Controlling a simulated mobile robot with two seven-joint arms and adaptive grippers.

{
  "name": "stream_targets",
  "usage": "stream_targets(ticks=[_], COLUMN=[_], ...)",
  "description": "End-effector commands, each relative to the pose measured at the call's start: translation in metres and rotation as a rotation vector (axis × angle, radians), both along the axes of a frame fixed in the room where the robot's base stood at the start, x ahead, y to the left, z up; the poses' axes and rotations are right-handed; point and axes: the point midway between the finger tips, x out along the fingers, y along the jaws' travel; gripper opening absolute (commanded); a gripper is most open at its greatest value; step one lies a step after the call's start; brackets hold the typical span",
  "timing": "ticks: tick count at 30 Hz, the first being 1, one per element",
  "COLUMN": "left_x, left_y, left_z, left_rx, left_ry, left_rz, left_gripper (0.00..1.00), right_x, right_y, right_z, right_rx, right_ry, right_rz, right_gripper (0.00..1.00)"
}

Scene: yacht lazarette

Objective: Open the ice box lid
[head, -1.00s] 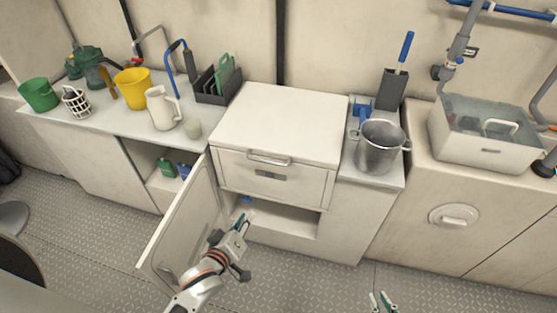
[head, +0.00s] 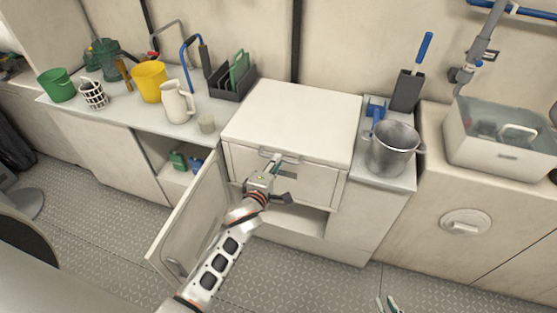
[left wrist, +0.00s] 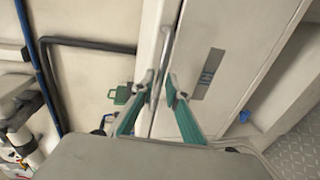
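The white ice box (head: 280,150) is set into the counter, and its flat lid (head: 295,115) is closed. A metal bar handle (head: 290,160) runs along the lid's front edge; it also shows in the left wrist view (left wrist: 166,45). My left gripper (head: 276,161) is at the left part of this handle. In the left wrist view, the green-padded fingers of my left gripper (left wrist: 161,82) are apart, with the bar between them. It hides part of the ice box front. My right gripper (head: 387,303) shows only its fingertips, apart and empty, at the bottom edge.
An open cabinet door (head: 190,220) hangs left of the ice box, beside my left arm. A metal pot (head: 392,150) stands just right of the lid.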

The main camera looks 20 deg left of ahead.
Motion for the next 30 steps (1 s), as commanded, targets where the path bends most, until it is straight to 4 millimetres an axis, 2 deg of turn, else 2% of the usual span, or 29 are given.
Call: stream_targets(ticks=[6, 16, 18, 26, 30], left_x=[0.021, 0.025, 0.025, 0.025, 0.031], left_y=[-0.001, -0.001, -0.001, -0.001, -0.001], left_z=[-0.005, -0.005, -0.005, -0.004, 0.005], left_rx=[0.001, 0.001, 0.001, 0.001, 0.000], left_ry=[0.001, 0.001, 0.001, 0.001, -0.003], left_rz=[-0.001, 0.000, 0.000, 0.000, 0.001], left_gripper=[0.14, 0.14, 0.00, 0.00, 0.00], right_x=[-0.002, -0.001, -0.001, 0.000, 0.001], right_y=[0.000, 0.000, 0.000, 0.000, 0.000], right_z=[-0.007, -0.006, -0.006, -0.003, 0.003], right_rx=[0.000, 0.000, 0.001, 0.002, 0.001], right_ry=[0.005, 0.003, 0.002, 0.000, -0.004], right_rz=[0.000, 0.000, 0.000, 0.000, 0.000], right_gripper=[0.14, 0.14, 0.14, 0.14, 0.14])
